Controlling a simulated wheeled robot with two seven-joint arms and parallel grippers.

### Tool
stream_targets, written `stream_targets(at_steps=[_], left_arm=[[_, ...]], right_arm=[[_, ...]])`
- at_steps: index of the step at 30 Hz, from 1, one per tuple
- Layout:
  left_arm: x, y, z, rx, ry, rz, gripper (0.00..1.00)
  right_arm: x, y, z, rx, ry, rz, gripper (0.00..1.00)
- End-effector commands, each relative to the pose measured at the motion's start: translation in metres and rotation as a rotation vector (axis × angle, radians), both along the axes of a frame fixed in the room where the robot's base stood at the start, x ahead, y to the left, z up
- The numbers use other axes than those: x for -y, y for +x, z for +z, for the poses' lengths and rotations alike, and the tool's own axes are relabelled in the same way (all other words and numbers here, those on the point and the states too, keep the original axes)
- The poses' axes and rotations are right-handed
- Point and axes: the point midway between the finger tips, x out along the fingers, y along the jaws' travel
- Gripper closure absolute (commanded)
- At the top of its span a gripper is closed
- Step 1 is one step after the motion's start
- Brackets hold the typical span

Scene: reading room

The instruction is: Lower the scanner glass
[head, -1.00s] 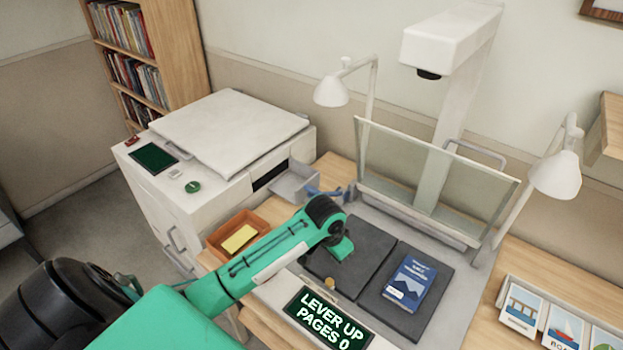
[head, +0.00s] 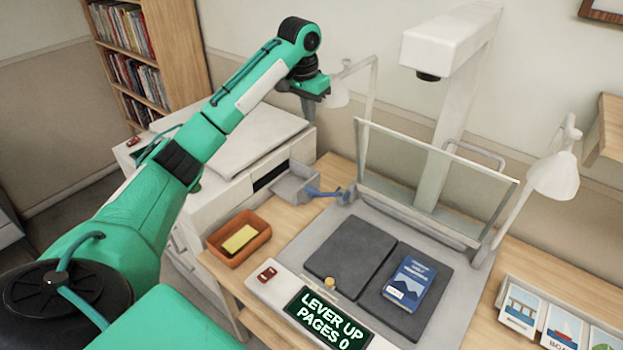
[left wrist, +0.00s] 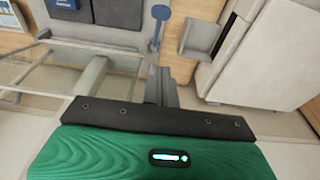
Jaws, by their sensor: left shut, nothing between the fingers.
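The scanner glass (head: 425,175) stands raised and tilted at the back of the book scanner; it also shows at the left of the left wrist view (left wrist: 65,75). A blue lever (head: 325,192) sits at the glass's left hinge, and it shows in the left wrist view (left wrist: 159,22) beyond my fingers. A blue book (head: 411,278) lies on the right dark pad of the cradle (head: 350,252). A display (head: 328,318) reads "LEVER UP, PAGES 0". My left gripper (head: 309,114) is shut and empty, raised above and behind the lever, apart from it.
A white copier (head: 230,165) stands at the left, partly behind my left arm. An orange tray (head: 238,255) with a yellow pad is on the table. Lamps flank the glass; the right one (head: 555,178) is clear of my arm. Picture cards (head: 560,325) stand at the right.

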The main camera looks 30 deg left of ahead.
Motion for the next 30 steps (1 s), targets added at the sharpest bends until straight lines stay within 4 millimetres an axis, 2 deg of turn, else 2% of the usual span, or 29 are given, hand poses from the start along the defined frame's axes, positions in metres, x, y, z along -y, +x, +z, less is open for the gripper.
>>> stream_targets(at_steps=[4,8,30], left_arm=[[0.000,0.002,-0.011,-0.003,-0.001,0.000,1.00],[0.001,0.005,-0.033,-0.005,-0.002,0.000,1.00],[0.004,0.031,-0.194,-0.003,-0.001,0.000,1.00]], right_arm=[[0.000,0.000,0.006,0.000,0.000,0.000,0.64],[0.001,0.000,0.014,0.000,-0.001,0.001,0.64],[0.002,-0.001,0.068,-0.001,-0.001,0.001,0.64]])
